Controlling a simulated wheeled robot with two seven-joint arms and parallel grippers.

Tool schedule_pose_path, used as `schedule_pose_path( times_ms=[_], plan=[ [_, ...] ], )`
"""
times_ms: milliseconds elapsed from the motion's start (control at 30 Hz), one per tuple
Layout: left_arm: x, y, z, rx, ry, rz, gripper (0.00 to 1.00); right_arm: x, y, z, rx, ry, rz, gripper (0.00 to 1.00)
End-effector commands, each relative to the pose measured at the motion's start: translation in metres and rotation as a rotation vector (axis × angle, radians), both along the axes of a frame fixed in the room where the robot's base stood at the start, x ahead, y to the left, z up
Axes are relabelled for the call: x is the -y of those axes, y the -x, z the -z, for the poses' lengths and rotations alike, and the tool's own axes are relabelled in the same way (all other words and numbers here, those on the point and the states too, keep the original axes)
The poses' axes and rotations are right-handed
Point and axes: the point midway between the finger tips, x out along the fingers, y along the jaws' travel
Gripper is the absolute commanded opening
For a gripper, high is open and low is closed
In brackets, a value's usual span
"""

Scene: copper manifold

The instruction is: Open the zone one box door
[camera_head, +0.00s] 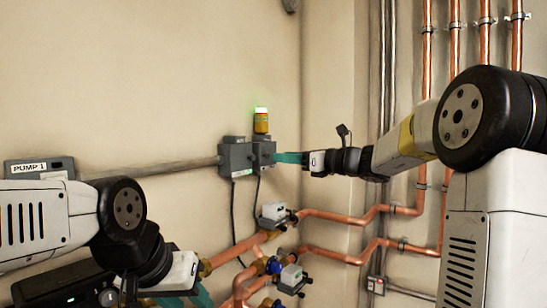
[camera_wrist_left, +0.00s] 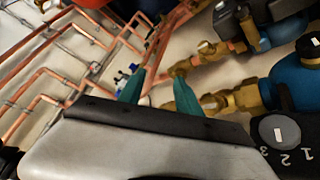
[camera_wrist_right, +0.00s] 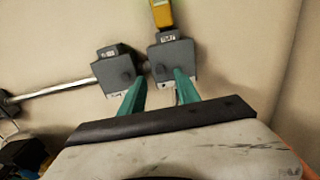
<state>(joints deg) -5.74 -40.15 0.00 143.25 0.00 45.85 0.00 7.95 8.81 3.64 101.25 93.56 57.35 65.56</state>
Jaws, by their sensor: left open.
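Two grey boxes sit side by side on the wall, a left one (camera_head: 236,159) and a right one (camera_head: 264,152). They also show in the right wrist view, left (camera_wrist_right: 112,74) and right (camera_wrist_right: 168,58). Their small labels are unreadable, so I cannot tell which is zone one. Both fronts look closed, each with a round knob. My right gripper (camera_head: 288,158) is at the right box; its teal fingers (camera_wrist_right: 160,72) are apart, with the right fingertip overlapping the box's front. Contact is unclear. My left gripper (camera_wrist_left: 160,80) is open and empty, low at the left, near pipes and valves.
A yellow beacon (camera_head: 261,122) with a green glow stands on the right box. A grey conduit (camera_head: 155,168) runs left towards the PUMP 1 box (camera_head: 39,168). Copper pipes (camera_head: 345,218) and valves (camera_head: 272,266) lie below. Bare wall is above.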

Motion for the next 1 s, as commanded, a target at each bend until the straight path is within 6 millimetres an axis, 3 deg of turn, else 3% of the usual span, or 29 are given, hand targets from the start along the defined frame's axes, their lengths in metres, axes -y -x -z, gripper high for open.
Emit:
schedule_pose_path(
  times_ms=[300, 633, 833, 1000],
  plan=[
    [0.0, 0.0, 0.0, 0.0, 0.0, 0.0, 0.41, -0.034, -0.024, 0.0, 0.001, 0.001, -0.001, 0.39],
    [0.0, 0.0, 0.0, 0.0, 0.0, 0.0, 0.41, -0.037, -0.027, 0.0, 0.001, 0.002, 0.001, 0.39],
    [0.0, 0.0, 0.0, 0.0, 0.0, 0.0, 0.41, -0.036, -0.027, 0.0, 0.001, 0.002, 0.001, 0.0],
    [0.0, 0.0, 0.0, 0.0, 0.0, 0.0, 0.41, -0.036, -0.027, 0.0, 0.001, 0.002, 0.001, 0.0]
  ],
)
